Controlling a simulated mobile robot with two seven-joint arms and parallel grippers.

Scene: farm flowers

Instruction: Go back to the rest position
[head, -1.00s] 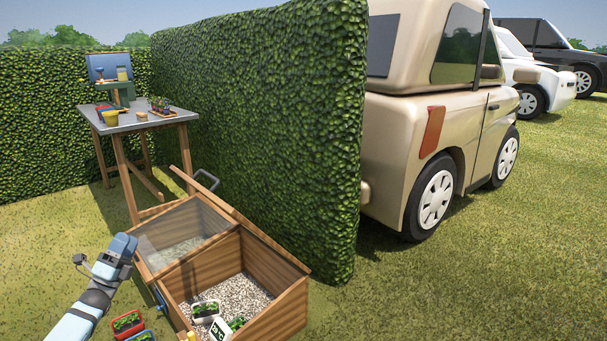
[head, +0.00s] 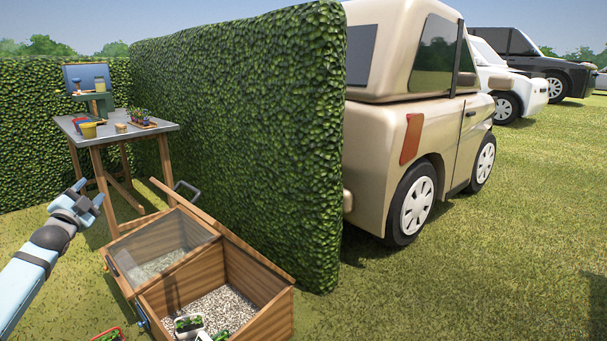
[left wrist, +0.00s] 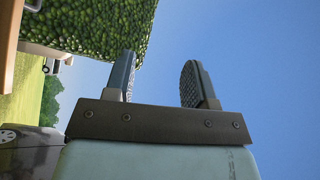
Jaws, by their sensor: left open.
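My left gripper (head: 91,198) is raised at the left of the head view, in front of the work table and to the left of the wooden cold frame. Its fingers are apart and nothing is between them. In the left wrist view the two fingers of the left gripper (left wrist: 160,85) stand apart against blue sky, with the hedge at upper left. My right gripper is in neither view.
The wooden cold frame (head: 262,328) has a gravel bed with small seedling pots (head: 188,323). A metal-topped table (head: 163,127) stands behind it. A tall hedge (head: 240,130) separates it from a beige car (head: 385,140). Open grass (head: 450,270) lies at right.

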